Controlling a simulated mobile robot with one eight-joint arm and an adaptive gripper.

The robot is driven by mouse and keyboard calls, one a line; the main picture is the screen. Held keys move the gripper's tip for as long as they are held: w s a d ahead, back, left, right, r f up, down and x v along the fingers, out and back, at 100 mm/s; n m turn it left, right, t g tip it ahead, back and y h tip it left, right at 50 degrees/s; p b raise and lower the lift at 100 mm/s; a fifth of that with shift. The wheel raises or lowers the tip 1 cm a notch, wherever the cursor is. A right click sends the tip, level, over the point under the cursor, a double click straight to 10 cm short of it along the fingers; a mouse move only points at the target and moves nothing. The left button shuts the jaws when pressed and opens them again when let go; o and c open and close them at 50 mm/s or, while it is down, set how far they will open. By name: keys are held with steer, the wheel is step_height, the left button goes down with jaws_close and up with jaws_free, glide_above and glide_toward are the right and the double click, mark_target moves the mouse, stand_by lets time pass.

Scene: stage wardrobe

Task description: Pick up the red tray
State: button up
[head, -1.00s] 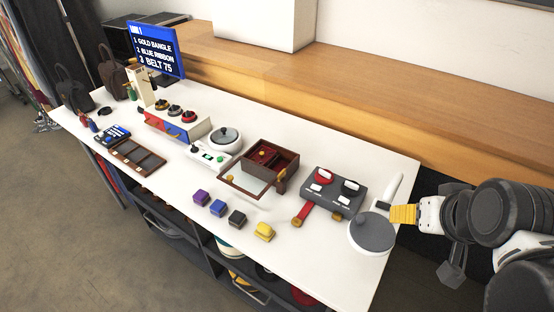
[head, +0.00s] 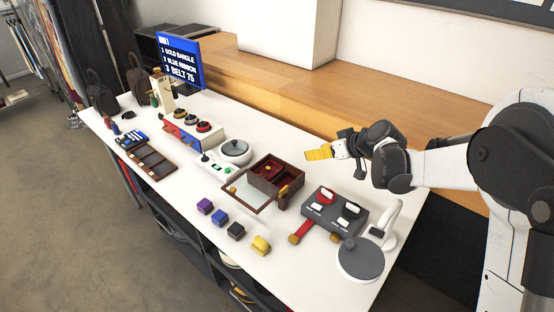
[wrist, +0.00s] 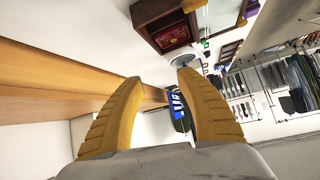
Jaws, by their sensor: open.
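The red tray (head: 275,171) sits inside a dark brown wooden box (head: 268,187) on the white table, with a small gold-coloured item near it. The red interior (wrist: 170,37) also shows at the top of the wrist view. My gripper (head: 308,155) has yellow fingers and hovers to the right of and behind the box, apart from it. In the wrist view the fingers (wrist: 160,88) are spread with nothing between them.
A glass-panelled lid (head: 247,191) lies open at the box's left. A grey switch panel (head: 335,211) and a round-plated white stand (head: 360,258) are to the right. Coloured blocks (head: 236,231) line the front. A wooden ledge (head: 330,100) runs behind.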

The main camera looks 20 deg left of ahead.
mark_target(269, 168)
steer(key=w+a+f+n+y, duration=0.1)
steer(key=a+f, duration=0.2)
steer(key=f, duration=0.1)
steer(key=w+a+f+n+y, duration=0.1)
steer(key=a+f, duration=0.2)
steer(key=f, duration=0.2)
steer(key=w+a+f+n+g+y, duration=0.1)
steer(key=a+f, duration=0.3)
steer(key=shift+w+a+f+n+p, duration=0.1)
steer(key=shift+w+f+n+p, duration=0.05)
steer(key=shift+n+p, duration=0.2)
steer(key=b+x, duration=0.1)
steer(key=x, duration=0.3)
steer(key=shift+a+f+b, duration=0.3)
steer(key=b+x, duration=0.1)
steer(key=x, duration=0.3)
steer(key=b+x, duration=0.1)
steer(key=x, duration=0.1)
steer(key=shift+a+r+b, duration=0.15)
steer(key=shift+r+b, duration=0.1)
steer(key=shift+b, duration=0.05)
steer(key=shift+r, duration=0.1)
steer(key=shift+c, duration=0.8)
jaws_close()
